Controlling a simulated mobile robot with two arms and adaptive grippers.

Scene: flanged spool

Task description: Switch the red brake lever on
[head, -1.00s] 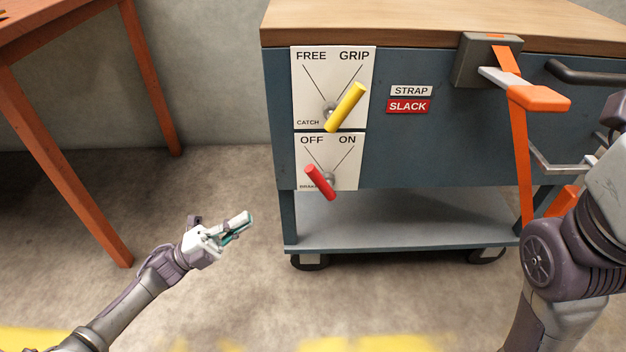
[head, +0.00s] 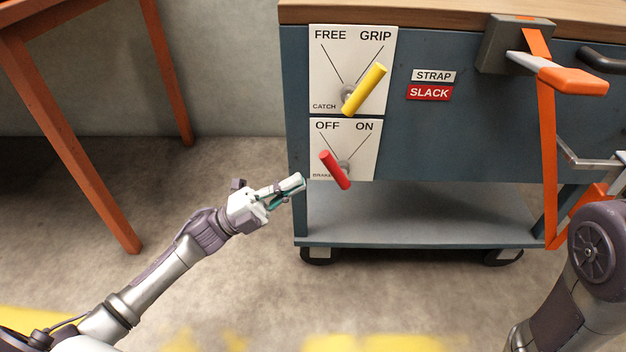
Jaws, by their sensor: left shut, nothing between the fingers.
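The red brake lever (head: 335,170) is on the lower white panel (head: 365,165) on the cart's front. It tilts with its upper end to the left, toward the OFF mark. My left gripper (head: 297,184) is shut and empty, a little left of and below the lever, seemingly apart from it. The red lever's pivot is partly hidden behind its handle.
Above is the yellow catch lever (head: 365,89), tilted toward GRIP. A red SLACK label (head: 429,93) sits beside it. An orange strap (head: 548,160) and handle hang at the right. The cart's lower shelf (head: 430,220) is empty. An orange-legged table (head: 75,140) stands left.

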